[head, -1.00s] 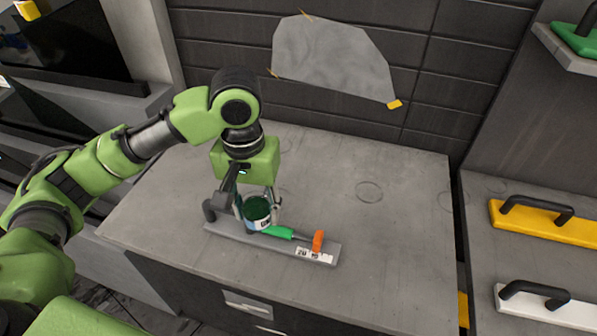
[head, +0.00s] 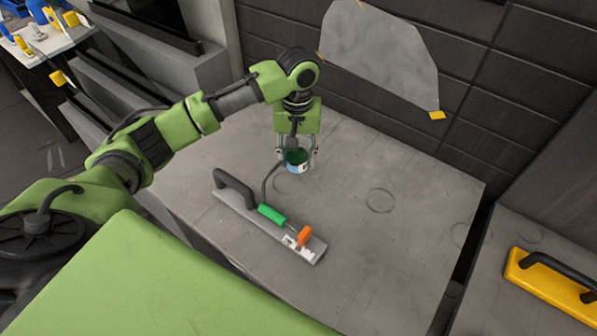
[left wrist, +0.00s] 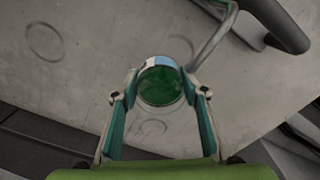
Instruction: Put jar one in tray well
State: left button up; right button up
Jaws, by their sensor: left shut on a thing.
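A small jar (head: 297,160) with a green top and a pale label is in my left gripper (head: 296,153), which is shut on it. In the left wrist view the jar (left wrist: 160,84) sits upright between the two fingers, seen from above. It appears to be held above the counter; its exact height is unclear. The grey tray (head: 241,210) with a black arched handle lies on the counter, in front of and left of the jar. A green-handled tool (head: 271,214) and an orange piece (head: 304,236) are on the tray. My right gripper is not in view.
The counter (head: 400,235) is clear to the right, with faint ring marks. A grey sheet (head: 380,50) hangs on the dark wall behind. A yellow tray (head: 540,283) with a black handle lies on the right-hand surface, beyond a dark gap.

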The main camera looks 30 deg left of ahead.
aim_at(298, 184)
pick_arm(q)
notch_tip(298, 184, down, 4)
jog(key=shift+w+d+r, duration=0.1)
jog(key=shift+d+r, duration=0.05)
jog(key=shift+r, duration=0.05)
notch_tip(298, 184, down, 3)
jog(key=shift+f+p, duration=0.1)
jog(key=shift+p, duration=0.4)
jog(key=shift+f, duration=0.4)
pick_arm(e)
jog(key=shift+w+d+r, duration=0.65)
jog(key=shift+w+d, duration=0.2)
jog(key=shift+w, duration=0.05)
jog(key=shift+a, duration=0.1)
pick_arm(q)
jog(key=o, duration=1.1)
jog(key=shift+f, duration=0.1)
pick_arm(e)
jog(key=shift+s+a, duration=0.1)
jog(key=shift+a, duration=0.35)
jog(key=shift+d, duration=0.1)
